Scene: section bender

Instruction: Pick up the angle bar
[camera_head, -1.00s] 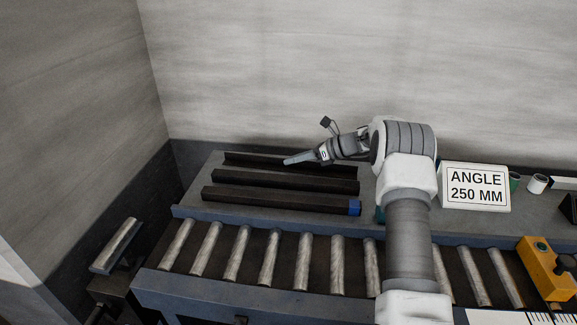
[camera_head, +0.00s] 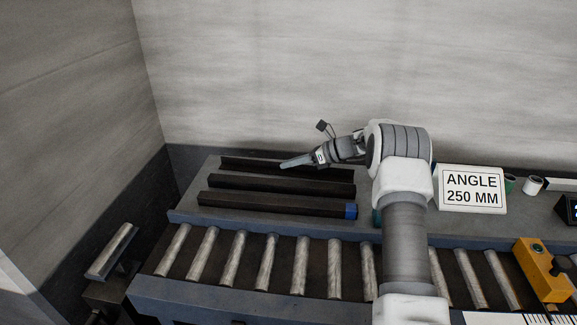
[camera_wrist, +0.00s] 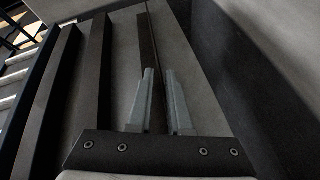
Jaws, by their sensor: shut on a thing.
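Three long dark bars lie side by side on the grey shelf. The rear one is the angle bar (camera_head: 240,163), with a thin upright flange; it also shows in the wrist view (camera_wrist: 149,40). My gripper (camera_head: 284,165) reaches it from the right. In the wrist view my gripper's two fingers (camera_wrist: 159,75) stand on either side of the flange and are shut on it. The part between the fingers is mostly hidden. The bar appears to rest on the shelf, close to the back wall.
The middle bar (camera_head: 270,184) and the front bar (camera_head: 265,204), with a blue end, lie parallel in front. A roller conveyor (camera_head: 265,262) runs along the near side. A sign reading "ANGLE 250 MM" (camera_head: 471,188) stands right of my arm. Walls close off the back and left.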

